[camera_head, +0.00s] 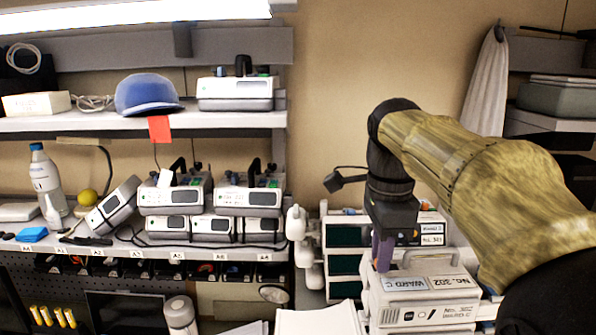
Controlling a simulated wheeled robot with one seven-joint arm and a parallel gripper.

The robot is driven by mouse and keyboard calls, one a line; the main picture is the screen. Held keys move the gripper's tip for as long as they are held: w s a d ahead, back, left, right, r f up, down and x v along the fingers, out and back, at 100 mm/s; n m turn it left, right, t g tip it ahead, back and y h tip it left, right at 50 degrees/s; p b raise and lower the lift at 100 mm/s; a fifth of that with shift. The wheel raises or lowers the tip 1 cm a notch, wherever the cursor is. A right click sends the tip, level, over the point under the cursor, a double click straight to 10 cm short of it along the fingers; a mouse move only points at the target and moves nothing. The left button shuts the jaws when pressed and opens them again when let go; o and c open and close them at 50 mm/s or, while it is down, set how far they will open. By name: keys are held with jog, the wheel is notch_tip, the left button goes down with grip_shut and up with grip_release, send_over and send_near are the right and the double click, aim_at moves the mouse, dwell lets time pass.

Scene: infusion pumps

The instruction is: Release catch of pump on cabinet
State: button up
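A white pump (425,308) with labels reading "WARD C" and "No.302" stands at the lower right, with a handle on top. My gripper (383,254) points down at the pump's left rear top edge, and its purple fingers are beside or touching it. I cannot tell whether the fingers are apart or shut, or whether they touch a catch. No catch can be made out. The surface under the pump is cut off by the bottom edge, so I cannot tell whether it is a cabinet.
Behind the pump is a stack of units with dark fronts (345,236). White bottle-like shapes (297,222) stand left of it. Shelves (200,120) on the left hold several more pumps (173,196), a blue cap (147,93) and a bottle (45,178). Papers (318,320) lie in front.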

jog(key=shift+o, duration=0.8)
notch_tip(320, 180, up, 5)
jog(key=p, duration=0.4)
jog(key=shift+f+p, duration=0.1)
jog(key=shift+p, duration=0.2)
jog(key=shift+r, duration=1.1)
